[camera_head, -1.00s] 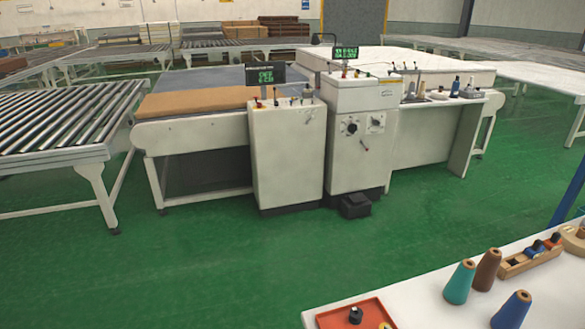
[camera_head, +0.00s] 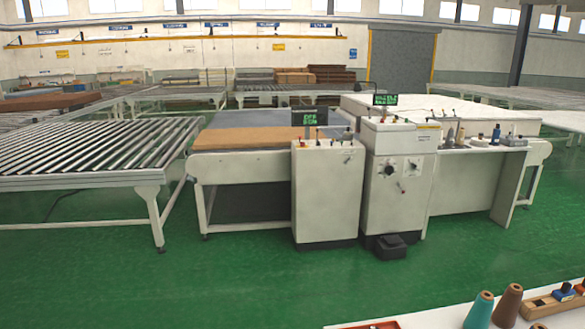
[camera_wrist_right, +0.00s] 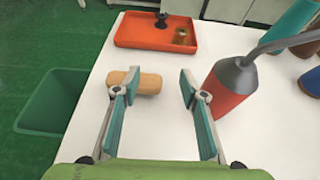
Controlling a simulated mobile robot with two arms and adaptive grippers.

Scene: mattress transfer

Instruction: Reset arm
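My right gripper (camera_wrist_right: 157,95) shows in the right wrist view, over a white table (camera_wrist_right: 157,147). Its two teal-padded fingers stand wide apart with nothing between them. A tan, rounded block (camera_wrist_right: 143,82) lies on the table beyond and partly behind the left finger. A red-orange object with a grey conical top and spout (camera_wrist_right: 228,86) is just right of the right finger. I cannot tell whether that finger touches it. My left gripper is in neither view now, and the head view shows no arm.
An orange tray (camera_wrist_right: 128,33) with small items lies at the table's far side. A green bin (camera_wrist_right: 55,98) stands left of the table. In the head view, a roller conveyor (camera_head: 95,150) and a white machine (camera_head: 328,195) stand across open green floor (camera_head: 235,275). Thread cones (camera_head: 480,310) are at lower right.

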